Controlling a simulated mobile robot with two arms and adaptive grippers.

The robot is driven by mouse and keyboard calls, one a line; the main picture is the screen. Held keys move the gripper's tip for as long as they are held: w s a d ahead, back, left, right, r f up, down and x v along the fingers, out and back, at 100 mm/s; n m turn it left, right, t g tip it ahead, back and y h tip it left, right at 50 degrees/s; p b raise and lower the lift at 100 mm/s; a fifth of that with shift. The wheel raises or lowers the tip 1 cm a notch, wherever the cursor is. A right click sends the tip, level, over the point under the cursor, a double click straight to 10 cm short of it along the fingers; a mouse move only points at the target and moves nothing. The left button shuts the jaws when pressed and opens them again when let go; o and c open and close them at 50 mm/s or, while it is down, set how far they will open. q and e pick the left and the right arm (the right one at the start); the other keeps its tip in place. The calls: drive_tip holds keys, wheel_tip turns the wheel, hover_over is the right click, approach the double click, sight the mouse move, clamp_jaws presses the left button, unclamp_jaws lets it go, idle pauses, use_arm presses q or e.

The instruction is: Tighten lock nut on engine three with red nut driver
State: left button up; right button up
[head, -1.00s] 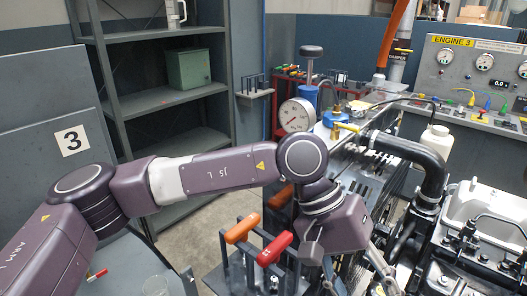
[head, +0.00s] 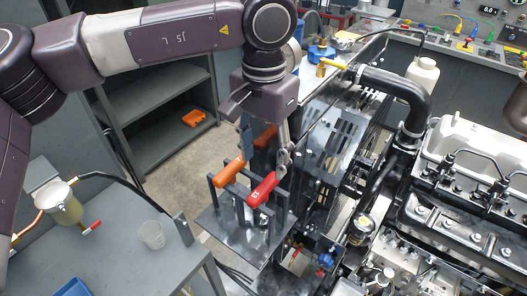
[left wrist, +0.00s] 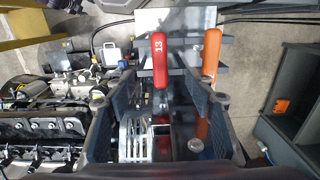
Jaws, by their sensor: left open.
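The red nut driver (head: 262,190), its handle marked 13, rests in a dark tool rack (head: 228,212) beside the engine (head: 455,195). An orange-handled driver (head: 229,172) lies to its left. My left gripper (head: 266,152) is open and empty, just behind and above the two handles. In the left wrist view, the red handle (left wrist: 160,60) shows between the spread fingers (left wrist: 160,97), apart from both. The orange handle (left wrist: 211,55) is near the right finger. I cannot make out the lock nut. My right gripper is not in view.
A grey bench (head: 110,240) with a clear beaker (head: 152,235) and a filter-like cup (head: 60,203) stands at left. Shelving (head: 165,115) with an orange item (head: 193,118) is behind. Hoses and pipes crowd the engine at right.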

sight(264, 186)
use_arm(q)
drive_tip(key=shift+f+b, duration=2.7)
drive_tip(key=shift+f, duration=1.4)
drive_tip(key=shift+c, duration=0.6)
clamp_jaws()
drive_tip(key=shift+r, duration=0.1)
wheel_tip(264, 186, up, 16)
drive_tip(key=p, duration=1)
